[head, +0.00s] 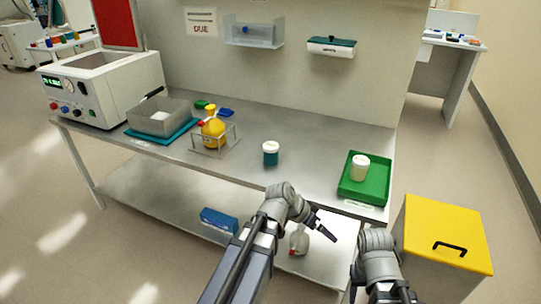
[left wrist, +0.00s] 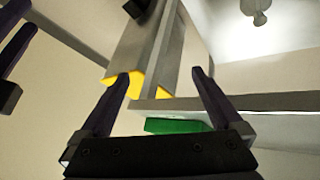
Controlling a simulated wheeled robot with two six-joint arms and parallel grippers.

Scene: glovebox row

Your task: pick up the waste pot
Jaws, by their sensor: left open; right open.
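Two small lidded pots stand on the steel bench; I cannot tell for sure which is the waste pot. A cream pot with a white lid (head: 359,170) stands upright in the green tray (head: 378,190) at the bench's right end. A teal pot with a white lid (head: 270,156) stands upright mid-bench. My left gripper (head: 325,230) is open, empty, beyond the bench's front edge and below the tray; its spread fingers show in the left wrist view (left wrist: 162,80). My right gripper (head: 402,295) is open at the bottom edge, partly cut off, away from both pots.
A yellow-topped bin (head: 450,232) stands right of the bench. A wire rack (head: 214,148) with a yellow bottle, a grey tub (head: 160,117) and a white machine (head: 95,92) fill the bench's left.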

